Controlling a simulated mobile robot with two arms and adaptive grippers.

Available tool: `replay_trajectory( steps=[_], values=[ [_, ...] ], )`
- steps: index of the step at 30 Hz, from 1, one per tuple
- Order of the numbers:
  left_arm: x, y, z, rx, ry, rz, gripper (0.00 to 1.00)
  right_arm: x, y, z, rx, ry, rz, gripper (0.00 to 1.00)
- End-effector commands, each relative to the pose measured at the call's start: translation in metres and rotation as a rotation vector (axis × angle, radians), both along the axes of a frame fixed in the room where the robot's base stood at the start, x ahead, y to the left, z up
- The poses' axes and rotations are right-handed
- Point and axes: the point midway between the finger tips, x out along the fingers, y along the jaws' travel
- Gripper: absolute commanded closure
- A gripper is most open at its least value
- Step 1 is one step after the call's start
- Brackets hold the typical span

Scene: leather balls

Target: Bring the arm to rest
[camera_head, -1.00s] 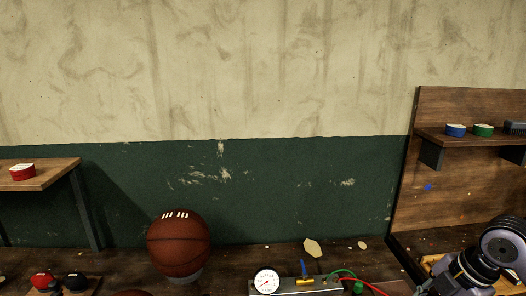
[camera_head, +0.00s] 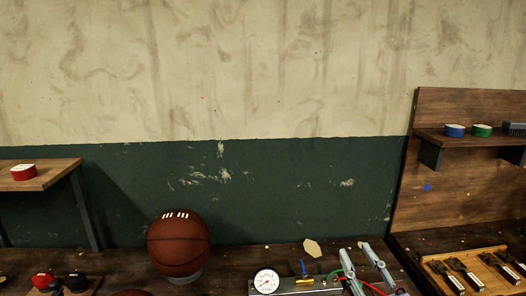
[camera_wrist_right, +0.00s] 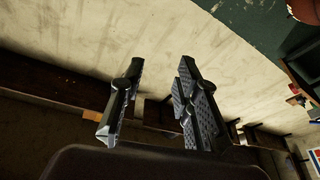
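My right gripper (camera_head: 357,250) shows at the bottom of the head view. Its two grey fingers point up and stand apart, with nothing between them. In the right wrist view the same gripper (camera_wrist_right: 160,68) has its two fingers spread, with an empty gap. The rest of my right arm is below the head picture. My left gripper is in neither view.
A basketball (camera_head: 178,243) stands on the bench left of the gripper. A gauge (camera_head: 265,281) with red and green hoses is close beside the fingers. A wooden tray (camera_head: 431,263) with several tools lies right; a shelf (camera_head: 470,140) holds tape rolls.

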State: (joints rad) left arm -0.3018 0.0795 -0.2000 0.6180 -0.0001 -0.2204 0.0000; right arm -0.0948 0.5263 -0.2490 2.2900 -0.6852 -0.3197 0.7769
Motion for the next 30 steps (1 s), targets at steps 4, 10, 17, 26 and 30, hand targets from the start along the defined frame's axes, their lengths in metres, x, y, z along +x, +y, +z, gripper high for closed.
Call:
replay_trajectory(
  steps=[4, 10, 17, 26, 30],
  values=[
    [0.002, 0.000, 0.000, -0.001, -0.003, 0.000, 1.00, -0.019, -0.046, -0.096, 0.087, 0.380, -0.266, 0.70],
    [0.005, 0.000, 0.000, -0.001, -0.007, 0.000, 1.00, -0.095, -0.058, -0.213, 0.072, 0.902, -0.401, 0.70],
    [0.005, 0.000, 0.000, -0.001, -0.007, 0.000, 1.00, -0.181, -0.040, -0.276, 0.018, 1.303, -0.361, 0.70],
    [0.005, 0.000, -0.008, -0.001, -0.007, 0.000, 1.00, -0.242, -0.018, -0.336, -0.037, 1.582, -0.261, 0.70],
    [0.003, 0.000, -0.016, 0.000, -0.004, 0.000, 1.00, -0.235, -0.017, -0.386, -0.041, 1.596, -0.262, 0.70]
  ],
)
